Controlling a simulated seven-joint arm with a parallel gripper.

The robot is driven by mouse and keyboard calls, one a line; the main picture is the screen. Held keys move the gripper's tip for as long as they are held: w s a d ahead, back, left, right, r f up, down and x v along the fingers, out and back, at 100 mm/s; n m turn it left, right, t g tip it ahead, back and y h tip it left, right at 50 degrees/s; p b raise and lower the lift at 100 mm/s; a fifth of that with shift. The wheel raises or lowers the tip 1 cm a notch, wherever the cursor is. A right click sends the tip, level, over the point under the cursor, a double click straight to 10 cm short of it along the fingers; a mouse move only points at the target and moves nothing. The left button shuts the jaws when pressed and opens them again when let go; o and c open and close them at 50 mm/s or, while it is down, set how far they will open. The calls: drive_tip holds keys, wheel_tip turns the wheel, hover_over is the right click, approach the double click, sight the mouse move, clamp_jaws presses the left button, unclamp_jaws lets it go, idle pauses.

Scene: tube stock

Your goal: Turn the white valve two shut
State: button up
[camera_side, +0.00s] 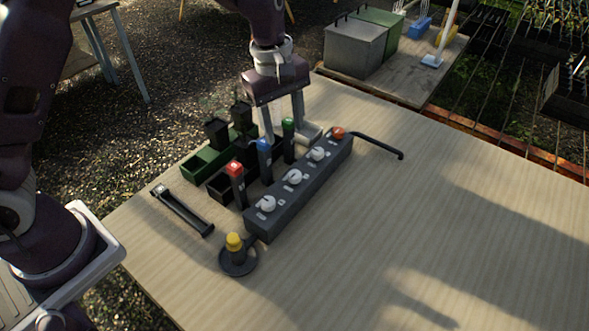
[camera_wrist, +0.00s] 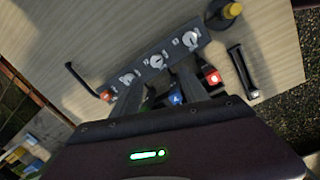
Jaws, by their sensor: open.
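A dark grey valve block (camera_side: 281,203) lies on the table with three white valves in a row. The middle white valve (camera_side: 294,177) also shows in the wrist view (camera_wrist: 156,62). One white valve (camera_side: 267,203) is nearer the yellow-topped piece, and another (camera_side: 318,154) is nearer the orange knob (camera_side: 338,132). Their printed labels are too small to read. My gripper (camera_side: 287,134) is open and points down behind the block's far half, near the green-topped post (camera_side: 288,128). In the wrist view its fingers (camera_wrist: 157,88) reach toward the block. I see no contact with a white valve.
Red-topped (camera_side: 235,172) and blue-topped (camera_side: 264,148) posts stand behind the block. A green tray (camera_side: 204,162) lies farther back. A yellow-topped piece (camera_side: 235,242) on a round base stands at the near end, and a black bar (camera_side: 182,211) lies left. The table (camera_side: 430,230) is clear at right.

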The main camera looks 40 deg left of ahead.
drive_tip(key=n+y, duration=0.1)
drive_tip(key=n, duration=0.1)
hover_over(295, 174)
drive_tip(key=shift+g, duration=0.3)
wheel_tip(295, 174, down, 9)
drive_tip(key=shift+r, duration=0.2)
wheel_tip(295, 174, down, 7)
drive_tip(key=shift+r, duration=0.2)
clamp_jaws()
